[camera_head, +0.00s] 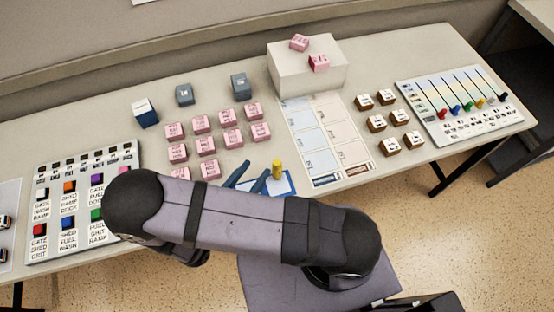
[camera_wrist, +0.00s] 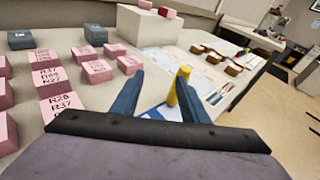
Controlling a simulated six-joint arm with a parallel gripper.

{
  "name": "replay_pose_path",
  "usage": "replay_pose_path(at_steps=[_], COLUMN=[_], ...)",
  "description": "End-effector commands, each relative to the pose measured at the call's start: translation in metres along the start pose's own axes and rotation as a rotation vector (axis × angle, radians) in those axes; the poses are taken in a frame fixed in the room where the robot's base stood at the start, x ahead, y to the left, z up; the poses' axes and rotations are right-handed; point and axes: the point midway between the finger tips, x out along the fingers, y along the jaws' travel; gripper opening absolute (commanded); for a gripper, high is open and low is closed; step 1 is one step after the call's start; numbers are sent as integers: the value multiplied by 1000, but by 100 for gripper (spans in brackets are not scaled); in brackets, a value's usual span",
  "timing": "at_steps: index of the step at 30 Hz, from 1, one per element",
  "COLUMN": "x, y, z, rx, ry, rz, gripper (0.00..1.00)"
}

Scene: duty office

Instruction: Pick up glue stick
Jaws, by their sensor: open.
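The glue stick is a small yellow cylinder (camera_head: 277,169) standing upright on a blue-and-white card (camera_head: 285,187) near the front edge of the table. It also shows in the wrist view (camera_wrist: 180,86), between my two fingers and closer to the right one. My gripper (camera_head: 250,177) has blue fingers, spread apart with nothing held. In the wrist view my gripper (camera_wrist: 162,97) points toward the glue stick. I cannot tell whether the right finger touches it. My arm hides part of the card and the table's front edge.
Several pink blocks (camera_head: 233,139) stand left of and behind the glue stick. A printed sheet (camera_head: 323,136) lies to the right, with several brown blocks (camera_head: 376,123) beyond it. A white box (camera_head: 306,77) stands at the back. A board of coloured blocks (camera_head: 82,203) lies at left.

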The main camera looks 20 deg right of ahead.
Motion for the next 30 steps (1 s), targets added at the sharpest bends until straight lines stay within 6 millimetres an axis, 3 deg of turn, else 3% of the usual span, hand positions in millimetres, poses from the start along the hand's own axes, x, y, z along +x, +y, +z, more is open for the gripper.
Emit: replay_pose_path(at_steps=[3,12,22,30], x=[-3,19,26,42], y=[-23,-47,-50,-49], z=[3,4,5,9], rx=[-54,47,85,83], ry=[-64,-189,-215,-215], rz=[39,77,90,87], gripper=[41,41,41,41])
